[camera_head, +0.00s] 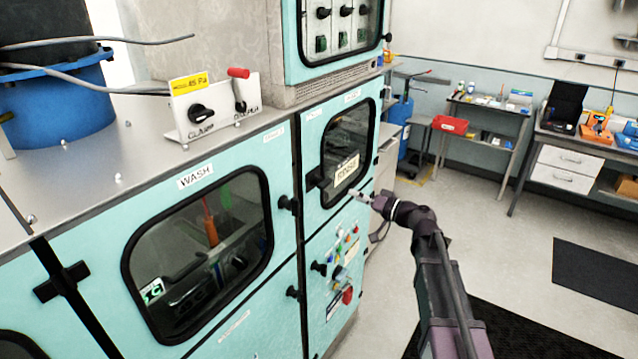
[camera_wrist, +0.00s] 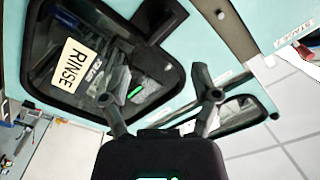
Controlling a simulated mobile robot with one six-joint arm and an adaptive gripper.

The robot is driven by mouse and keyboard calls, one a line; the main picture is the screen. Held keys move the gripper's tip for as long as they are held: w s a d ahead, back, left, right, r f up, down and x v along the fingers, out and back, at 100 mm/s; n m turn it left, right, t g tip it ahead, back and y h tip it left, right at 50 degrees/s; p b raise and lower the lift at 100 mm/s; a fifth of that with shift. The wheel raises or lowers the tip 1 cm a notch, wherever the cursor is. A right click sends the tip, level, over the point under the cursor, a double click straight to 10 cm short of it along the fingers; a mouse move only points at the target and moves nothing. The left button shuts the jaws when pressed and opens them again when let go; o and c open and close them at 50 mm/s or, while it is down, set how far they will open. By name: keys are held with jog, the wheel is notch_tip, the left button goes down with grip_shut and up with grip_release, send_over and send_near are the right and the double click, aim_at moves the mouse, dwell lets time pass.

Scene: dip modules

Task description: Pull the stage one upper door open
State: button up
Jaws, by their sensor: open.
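A teal upper door with a black-framed window labelled RINSE (camera_head: 310,143) is on the right part of the cabinet front, and it looks shut. A teal door labelled WASH (camera_head: 100,228) is left of it, also apparently shut. My gripper (camera_head: 362,196) is in front of the RINSE door's lower right. In the wrist view my gripper (camera_wrist: 160,80) is open and empty, its fingers spread before the RINSE window. A black block-like handle (camera_wrist: 160,18) shows beyond the fingertips.
A control panel (camera_head: 354,252) with buttons and a red knob is below the RINSE door. A switch box (camera_head: 340,25) stands above. A blue drum (camera_head: 55,95) sits on the metal top.

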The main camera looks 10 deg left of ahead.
aim_at(319, 182)
jog(key=x, duration=1.3)
jog(key=shift+c, duration=0.2)
